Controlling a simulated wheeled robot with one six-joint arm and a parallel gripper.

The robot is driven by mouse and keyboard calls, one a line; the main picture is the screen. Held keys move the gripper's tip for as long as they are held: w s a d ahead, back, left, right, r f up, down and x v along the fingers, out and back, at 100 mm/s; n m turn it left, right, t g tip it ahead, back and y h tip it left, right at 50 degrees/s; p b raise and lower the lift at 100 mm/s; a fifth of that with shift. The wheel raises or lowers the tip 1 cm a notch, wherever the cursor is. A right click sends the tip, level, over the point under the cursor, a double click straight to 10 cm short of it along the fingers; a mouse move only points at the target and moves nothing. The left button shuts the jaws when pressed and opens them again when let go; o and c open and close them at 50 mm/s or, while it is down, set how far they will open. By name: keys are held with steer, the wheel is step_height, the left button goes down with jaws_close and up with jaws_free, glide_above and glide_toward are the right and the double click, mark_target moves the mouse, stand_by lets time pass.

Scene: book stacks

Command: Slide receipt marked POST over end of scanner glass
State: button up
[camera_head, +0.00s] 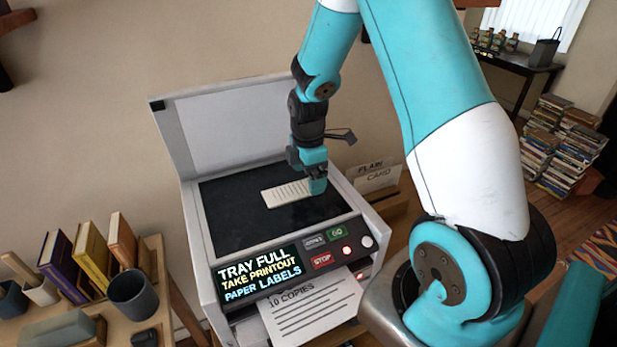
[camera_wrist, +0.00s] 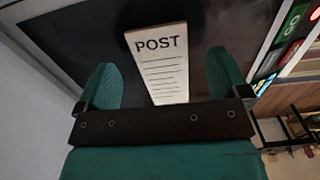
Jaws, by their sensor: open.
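The receipt (camera_head: 284,193) is a narrow pale slip with printed lines, lying on the dark scanner glass (camera_head: 232,220). In the wrist view the receipt (camera_wrist: 158,62) shows the word POST at its far end, and its near end is hidden behind my gripper. My gripper (camera_head: 318,184) is low over the glass at the receipt's right end. In the wrist view its two fingers (camera_wrist: 162,82) are open, one on each side of the receipt with a gap to both. I cannot tell whether the fingertips touch the glass.
The scanner lid (camera_head: 228,125) stands raised behind the glass. The front panel (camera_head: 257,275) reads TRAY FULL, TAKE PRINTOUT, PAPER LABELS. A printout (camera_head: 310,310) marked 10 COPIES sticks out below. A card (camera_head: 378,180) stands right of the scanner. Books and a dark cup (camera_head: 132,296) are at left.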

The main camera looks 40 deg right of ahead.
steer(key=shift+f, duration=1.15)
steer(key=c, duration=1)
